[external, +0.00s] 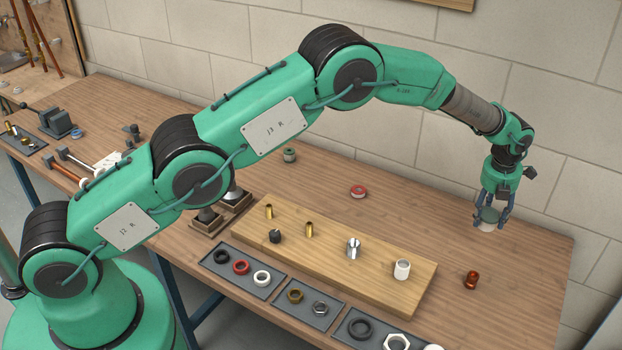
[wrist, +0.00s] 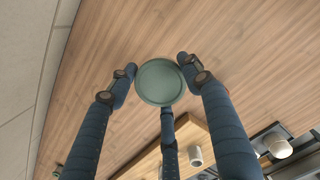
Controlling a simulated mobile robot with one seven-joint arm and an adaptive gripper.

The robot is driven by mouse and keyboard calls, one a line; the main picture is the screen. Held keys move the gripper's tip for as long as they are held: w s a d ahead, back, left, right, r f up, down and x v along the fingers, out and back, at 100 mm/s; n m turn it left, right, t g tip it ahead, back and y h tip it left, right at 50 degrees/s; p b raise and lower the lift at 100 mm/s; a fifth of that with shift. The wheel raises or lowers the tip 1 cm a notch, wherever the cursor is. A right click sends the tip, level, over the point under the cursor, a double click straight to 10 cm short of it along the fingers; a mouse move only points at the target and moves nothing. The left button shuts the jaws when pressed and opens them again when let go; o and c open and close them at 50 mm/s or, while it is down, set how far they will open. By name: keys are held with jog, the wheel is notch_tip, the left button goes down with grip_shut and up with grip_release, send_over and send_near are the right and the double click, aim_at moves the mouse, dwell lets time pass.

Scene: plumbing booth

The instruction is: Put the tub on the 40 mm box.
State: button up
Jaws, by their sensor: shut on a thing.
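The tub (external: 487,226) has a pale body and a grey-green lid. My gripper (external: 491,214) is shut on it, at the far right of the bench near the wall. In the wrist view the round lid of the tub (wrist: 160,82) faces the camera between the three blue fingers of my gripper (wrist: 160,88). I cannot tell whether its base touches the bench. No 40 mm marking is readable, so I cannot tell which thing is the 40 mm box.
A wooden board (external: 330,263) holds brass, dark, metal and white fittings. Grey trays (external: 308,306) with rings and nuts line the front. A copper-red fitting (external: 471,281), a red-and-white roll (external: 358,191) and a green-topped tin (external: 289,155) stand apart. Bench between roll and tub is clear.

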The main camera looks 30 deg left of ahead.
jog(key=w+a+r+n, duration=0.1)
jog(key=w+a+n, duration=0.15)
jog(key=a, duration=1.25)
jog(key=w+a+r+n, duration=0.1)
jog(key=w+a+r, duration=0.15)
jog(key=a, duration=1.15)
jog(key=s+a+n+y, duration=0.15)
jog(key=s+a, duration=0.25)
jog(key=a, duration=1.1)
jog(key=s+a+n, duration=0.3)
jog(key=s+a, duration=0.1)
jog(key=a, duration=1.1)
jog(key=s+a+n, duration=0.4)
jog(key=s+a, duration=1.6)
jog(key=a, duration=0.1)
jog(key=s+a+n, duration=0.2)
jog(key=s+a, duration=0.1)
jog(key=s, duration=0.9)
jog(key=s+a+f+n+g, duration=0.1)
jog(key=s+a+n, duration=0.2)
jog(key=s, duration=1)
jog(key=shift+s+a+b, duration=0.2)
jog(key=shift+a+b, duration=0.15)
jog(key=shift+a, duration=0.1)
